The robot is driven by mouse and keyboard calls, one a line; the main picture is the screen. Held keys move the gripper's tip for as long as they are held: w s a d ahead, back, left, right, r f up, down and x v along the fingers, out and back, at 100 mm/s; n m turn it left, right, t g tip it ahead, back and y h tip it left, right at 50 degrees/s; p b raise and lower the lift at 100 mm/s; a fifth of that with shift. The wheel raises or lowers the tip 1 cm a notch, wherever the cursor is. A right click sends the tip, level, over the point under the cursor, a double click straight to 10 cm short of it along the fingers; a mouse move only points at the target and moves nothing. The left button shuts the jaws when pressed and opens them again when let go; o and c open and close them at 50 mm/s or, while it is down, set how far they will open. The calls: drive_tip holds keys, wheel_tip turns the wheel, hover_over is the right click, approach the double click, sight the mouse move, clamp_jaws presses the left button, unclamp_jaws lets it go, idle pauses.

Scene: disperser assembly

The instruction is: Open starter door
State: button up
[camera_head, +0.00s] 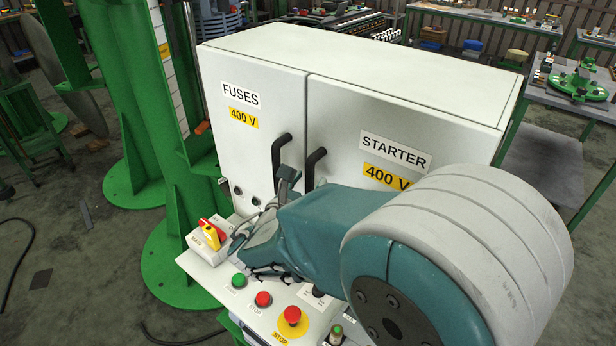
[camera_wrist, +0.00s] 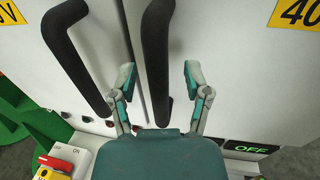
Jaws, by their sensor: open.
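The white starter door (camera_head: 400,125), labelled STARTER 400 V, is shut on the right half of the cabinet. Its black bar handle (camera_head: 314,163) is near its left edge; the arm hides the lower part. In the wrist view the starter handle (camera_wrist: 157,45) runs down between the two fingers of my gripper (camera_wrist: 159,76). The gripper is open, one finger on each side of the handle. I see no clear grip on it. In the head view my gripper (camera_head: 287,182) is in front of the handles, partly hidden by my wrist.
The shut fuses door (camera_head: 245,125) and its handle (camera_head: 278,158) are just left; this handle also shows in the wrist view (camera_wrist: 72,50). Below is a control panel with a red-yellow switch (camera_head: 211,232) and several buttons. A green column (camera_head: 140,100) stands at left.

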drive_tip(key=shift+w+d, duration=0.25)
drive_tip(key=shift+w, duration=0.2)
drive_tip(key=shift+w+a, duration=0.1)
drive_tip(key=shift+w, duration=0.1)
drive_tip(key=shift+a, duration=0.15)
clamp_jaws()
drive_tip(key=shift+s, duration=0.1)
